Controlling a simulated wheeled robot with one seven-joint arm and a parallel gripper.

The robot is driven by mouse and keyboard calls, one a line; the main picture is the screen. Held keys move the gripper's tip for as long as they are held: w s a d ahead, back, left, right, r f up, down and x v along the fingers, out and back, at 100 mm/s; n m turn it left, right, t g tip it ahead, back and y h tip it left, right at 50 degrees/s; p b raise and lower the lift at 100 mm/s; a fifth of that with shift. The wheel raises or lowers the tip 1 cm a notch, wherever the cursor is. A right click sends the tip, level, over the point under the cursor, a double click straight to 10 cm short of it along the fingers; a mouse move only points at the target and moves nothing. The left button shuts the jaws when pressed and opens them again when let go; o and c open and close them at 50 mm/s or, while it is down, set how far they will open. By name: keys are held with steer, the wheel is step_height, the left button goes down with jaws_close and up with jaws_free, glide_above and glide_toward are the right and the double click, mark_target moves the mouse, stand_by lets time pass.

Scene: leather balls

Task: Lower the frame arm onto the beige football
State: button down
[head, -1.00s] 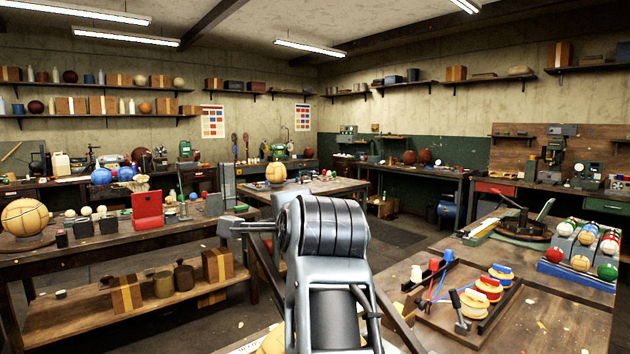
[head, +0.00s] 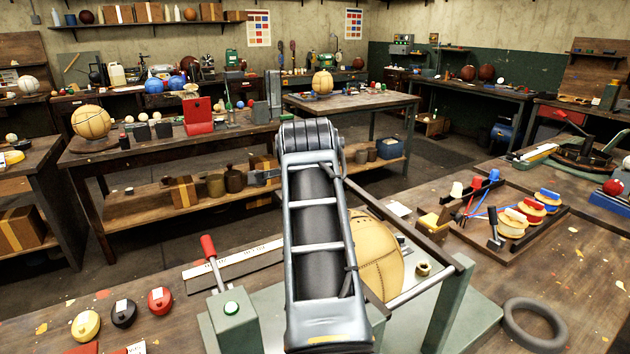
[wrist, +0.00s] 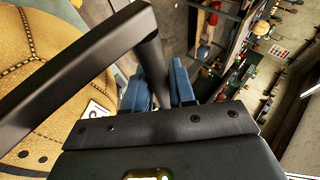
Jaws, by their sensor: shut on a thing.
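The beige football (head: 378,262) sits on a green stand at the front of the near bench, partly hidden by my arm. In the wrist view its stitched panels (wrist: 35,45) fill the left side. The frame arm (head: 398,218) shows as a dark bar running past the ball's upper right side. In the wrist view the frame arm (wrist: 75,72) crosses in front of the ball; I cannot tell if they touch. My gripper (wrist: 162,90) has its blue fingers shut on the dark bar at the frame arm's end.
A red-handled lever (head: 209,250) and a green button box (head: 231,312) stand left of my arm. A green post (head: 448,305) and a grey ring (head: 534,325) are at the right. A wooden tray (head: 490,228) with coloured parts lies behind them.

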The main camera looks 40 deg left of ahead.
steer(key=shift+w+d+f, duration=0.2)
steer(key=shift+w+d, duration=0.15)
steer(key=shift+d, duration=0.1)
steer(key=c, duration=1.1)
jaws_free()
steer(key=shift+d+r, duration=0.15)
steer(key=shift+o, duration=0.3)
steer(key=shift+s+a, duration=0.1)
steer(key=shift+a, duration=0.15)
steer(key=shift+s+r, duration=0.1)
steer(key=shift+b+v, duration=0.7)
steer(key=shift+v, duration=3.1)
steer(key=shift+d, duration=0.1)
